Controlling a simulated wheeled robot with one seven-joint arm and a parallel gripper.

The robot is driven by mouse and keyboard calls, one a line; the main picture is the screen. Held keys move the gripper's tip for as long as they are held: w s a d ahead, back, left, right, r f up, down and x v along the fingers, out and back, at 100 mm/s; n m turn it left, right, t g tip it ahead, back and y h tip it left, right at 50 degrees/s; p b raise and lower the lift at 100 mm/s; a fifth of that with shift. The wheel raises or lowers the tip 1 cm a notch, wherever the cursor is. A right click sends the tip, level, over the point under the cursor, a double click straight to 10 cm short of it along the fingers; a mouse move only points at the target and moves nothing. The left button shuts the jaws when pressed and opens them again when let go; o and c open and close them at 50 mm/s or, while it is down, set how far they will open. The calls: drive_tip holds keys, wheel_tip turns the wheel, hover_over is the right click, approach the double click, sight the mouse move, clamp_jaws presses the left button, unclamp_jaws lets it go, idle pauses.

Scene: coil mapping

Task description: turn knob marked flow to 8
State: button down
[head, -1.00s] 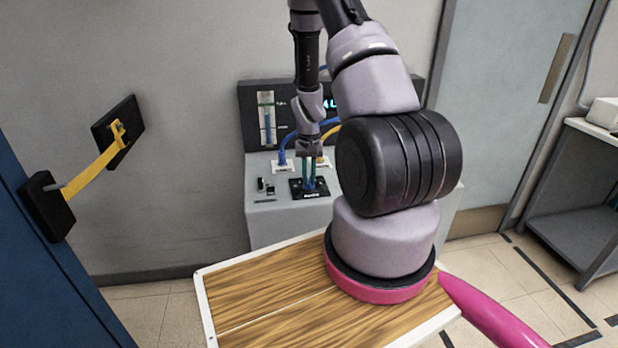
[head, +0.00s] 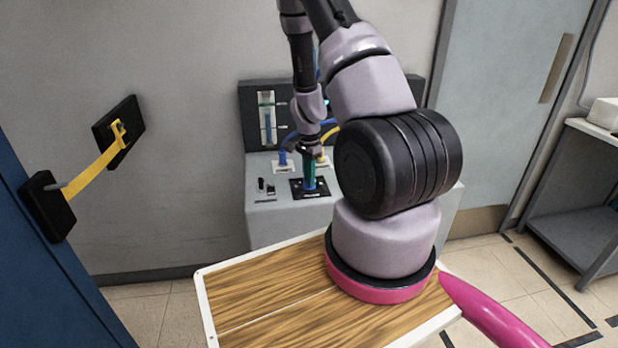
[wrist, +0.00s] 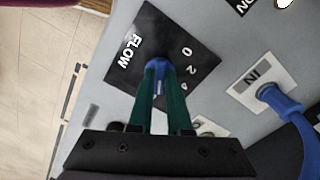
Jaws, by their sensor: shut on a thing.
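The black plate marked FLOW (wrist: 178,52) lies on the top of the grey machine; the wrist view shows 0, 2 and a partly covered 4 on it. Higher numbers are hidden. The blue flow knob (wrist: 158,67) stands on the plate between my green fingertips. My gripper (wrist: 157,72) is shut on the knob, one finger on each side. A pale mark shows on the knob between the fingers; I cannot tell which number it points to. In the head view my gripper (head: 309,184) reaches down onto the plate (head: 323,191).
A blue hose (wrist: 283,106) runs from the port marked IN beside the plate. A yellow hose (head: 326,145) stands behind my gripper in the head view. Small black parts (head: 266,187) sit left of the plate. A gauge panel (head: 250,105) rises behind.

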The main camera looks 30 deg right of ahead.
drive_tip(key=shift+m, duration=1.1)
drive_tip(key=c, duration=0.9)
unclamp_jaws()
drive_tip(key=shift+o, duration=0.2)
wheel_tip(320, 180, up, 11)
